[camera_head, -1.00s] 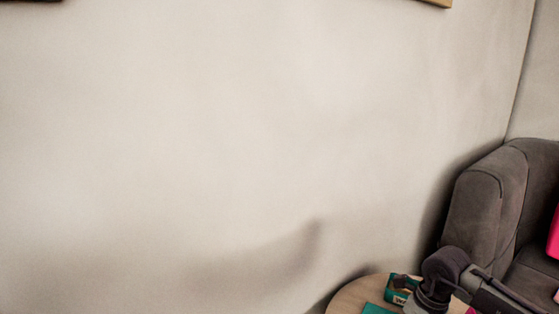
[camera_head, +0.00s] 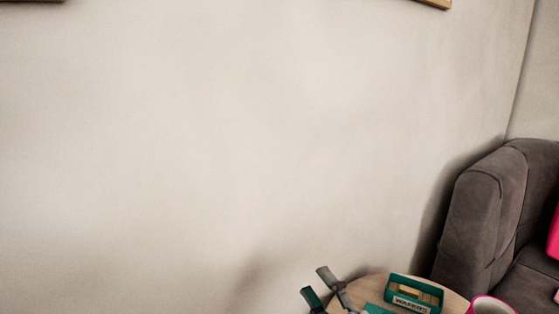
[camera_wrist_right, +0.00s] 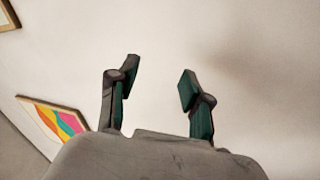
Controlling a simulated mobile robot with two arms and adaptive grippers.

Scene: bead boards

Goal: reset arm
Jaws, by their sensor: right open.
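My right gripper (camera_head: 319,284) shows at the bottom of the head view, left of the round wooden table, with its fingers pointing up and to the left. In the right wrist view my right gripper (camera_wrist_right: 159,84) has its two dark green and grey fingers spread apart, with only bare wall between them. It is open and empty. My left gripper is in neither view.
The round wooden table (camera_head: 371,285) carries a green box with a "WARMS"-like label (camera_head: 414,293) and a flat green piece (camera_head: 376,309). A pink-rimmed round container (camera_head: 491,305) is at its right. A grey armchair (camera_head: 477,222) stands at right.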

